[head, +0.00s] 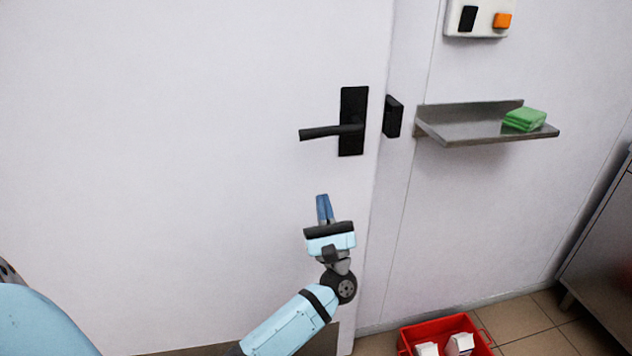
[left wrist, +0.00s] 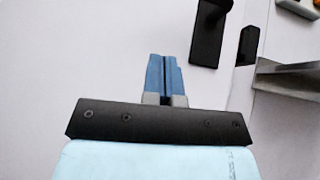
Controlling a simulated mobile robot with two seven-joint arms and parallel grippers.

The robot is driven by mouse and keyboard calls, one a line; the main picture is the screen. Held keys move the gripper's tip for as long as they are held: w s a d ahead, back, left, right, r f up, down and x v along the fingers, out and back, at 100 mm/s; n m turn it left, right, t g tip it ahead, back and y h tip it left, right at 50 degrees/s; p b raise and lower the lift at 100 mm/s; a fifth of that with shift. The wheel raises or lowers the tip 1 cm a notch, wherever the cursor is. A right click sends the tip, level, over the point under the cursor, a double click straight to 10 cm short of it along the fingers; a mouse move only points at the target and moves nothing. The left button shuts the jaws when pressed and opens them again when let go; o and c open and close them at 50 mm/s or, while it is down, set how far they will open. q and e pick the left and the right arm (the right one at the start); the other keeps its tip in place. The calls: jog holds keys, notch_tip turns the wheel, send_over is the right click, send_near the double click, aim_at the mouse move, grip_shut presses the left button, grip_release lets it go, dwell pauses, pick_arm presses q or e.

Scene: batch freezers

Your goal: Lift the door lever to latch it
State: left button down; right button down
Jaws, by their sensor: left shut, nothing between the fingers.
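The black door lever (head: 330,132) sticks out to the left from its black backplate (head: 353,122) on the white door (head: 200,130). The lever is close to level, its free end slightly lower. A black strike block (head: 393,117) sits on the frame just right of the door edge. My left gripper (head: 325,197) is below the lever, apart from it, with its blue fingers together and pointing up. In the left wrist view the shut fingers (left wrist: 163,60) are empty, and the backplate (left wrist: 208,35) shows above right. The lever is hardly visible there. My right gripper is not in view.
A metal shelf (head: 470,128) with a folded green cloth (head: 524,119) juts from the wall right of the door. A switch box (head: 478,17) is above it. A red crate (head: 410,336) with white cartons stands on the floor. A steel cabinet (head: 605,250) is at far right.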

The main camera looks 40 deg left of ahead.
pick_arm(q)
jog(key=shift+v, duration=1.15)
